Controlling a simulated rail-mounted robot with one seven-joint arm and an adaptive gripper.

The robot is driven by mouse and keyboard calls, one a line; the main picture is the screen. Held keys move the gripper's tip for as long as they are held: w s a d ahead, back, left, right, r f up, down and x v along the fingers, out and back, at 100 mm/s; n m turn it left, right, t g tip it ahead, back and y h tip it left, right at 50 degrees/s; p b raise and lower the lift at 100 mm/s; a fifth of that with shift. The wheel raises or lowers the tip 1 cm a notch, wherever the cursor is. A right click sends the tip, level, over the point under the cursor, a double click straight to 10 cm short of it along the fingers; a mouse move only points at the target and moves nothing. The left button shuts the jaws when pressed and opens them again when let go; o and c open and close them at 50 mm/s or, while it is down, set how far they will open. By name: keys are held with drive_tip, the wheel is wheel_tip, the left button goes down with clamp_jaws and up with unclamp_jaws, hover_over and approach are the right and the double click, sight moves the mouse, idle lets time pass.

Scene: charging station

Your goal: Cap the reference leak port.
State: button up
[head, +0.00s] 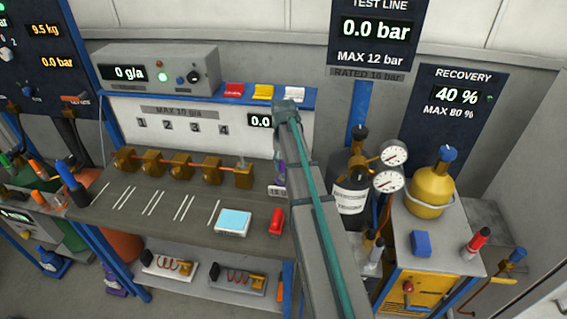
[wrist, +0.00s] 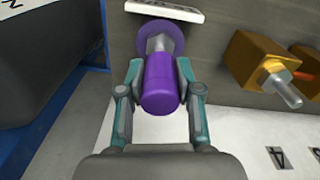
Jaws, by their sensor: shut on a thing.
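In the wrist view my gripper (wrist: 160,80) is shut on a purple cylindrical cap (wrist: 160,90), one finger on each side. Behind the cap is a bare metal stem (wrist: 158,43) standing out from a round purple base (wrist: 177,38), which looks like the port. The cap lines up with the stem and covers its near end; I cannot tell how far it is seated. A white label plate (wrist: 165,11) is beside the base. In the head view my arm hides most of the gripper and cap; a little purple (head: 279,171) shows at the bench's right end.
A brass block with a metal stud (wrist: 275,70) is close to the right in the wrist view. In the head view, brass fittings (head: 181,165) line the bench. A light blue pad (head: 234,222) and a red item (head: 276,220) lie on it. A black cylinder (head: 350,190) stands right of my arm.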

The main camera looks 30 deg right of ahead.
sight(284, 170)
drive_tip(key=shift+f+b, duration=0.7)
drive_tip(key=shift+f, duration=1.15)
drive_tip(key=o, duration=1)
drive_tip(key=shift+r, duration=0.1)
wheel_tip(284, 170, up, 12)
drive_tip(key=shift+f, duration=0.1)
drive_tip(key=shift+a, duration=0.1)
